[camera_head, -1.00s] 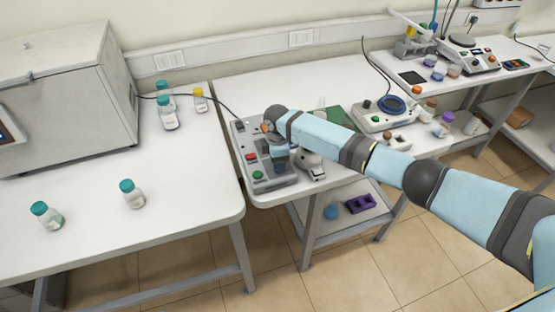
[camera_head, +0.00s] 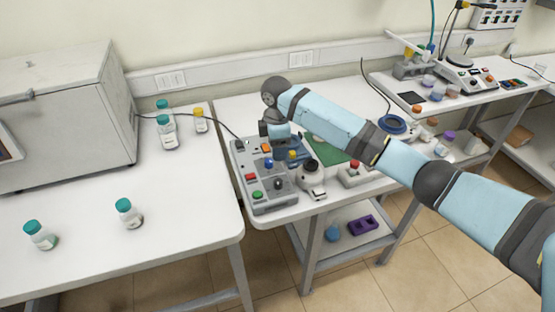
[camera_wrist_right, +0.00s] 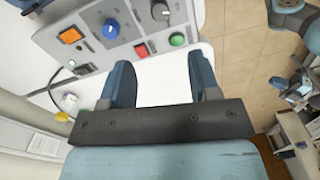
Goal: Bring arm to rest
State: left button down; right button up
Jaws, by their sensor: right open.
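My right arm reaches in from the right in the head view. Its gripper (camera_head: 288,156) hangs over the back part of a grey control box (camera_head: 284,203) with coloured buttons and knobs. In the right wrist view the two blue fingers are spread apart with nothing between them, so the gripper (camera_wrist_right: 161,85) is open and empty. The control box (camera_wrist_right: 110,45) shows beyond the fingers, with orange, red and green buttons and a blue knob. My left gripper is not in view.
A small white-grey device (camera_head: 312,180) stands right beside the control box. A blue-ringed device (camera_head: 392,124) and several small jars lie beyond the arm. Several teal-capped bottles (camera_head: 128,213) stand on the left table near a grey cabinet (camera_head: 60,120). The left table's front is mostly clear.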

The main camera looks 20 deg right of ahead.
jog(key=shift+r, duration=0.3)
jog(key=s+a+f+m+t+y, duration=0.1)
jog(key=s+a+f+m, duration=0.1)
jog(key=s+f, duration=0.35)
jog(key=s+a+f+m+y, duration=0.1)
jog(key=s+a+f, duration=0.1)
jog(key=s, duration=0.7)
jog(key=s+a+f+m+t+y, duration=0.1)
jog(key=s+a+f+m, duration=0.15)
jog(key=s, duration=0.45)
jog(key=s+d+r+m+t+h, duration=0.1)
jog(key=s+d+m, duration=0.5)
jog(key=s, duration=0.4)
jog(key=s+d+r+m+t+h, duration=0.1)
jog(key=s+d+m+h, duration=0.15)
jog(key=s+d, duration=0.65)
jog(key=w+a+f+t+y, duration=0.2)
jog(key=a+f+t, duration=0.1)
jog(key=f, duration=0.4)
jog(key=w+a+f+t+y, duration=0.1)
jog(key=w+a+f+t, duration=0.2)
jog(key=f, duration=0.3)
jog(key=shift+a+f+t+y, duration=0.4)
jog(key=shift+a+t, duration=0.3)
jog(key=shift+a, duration=0.2)
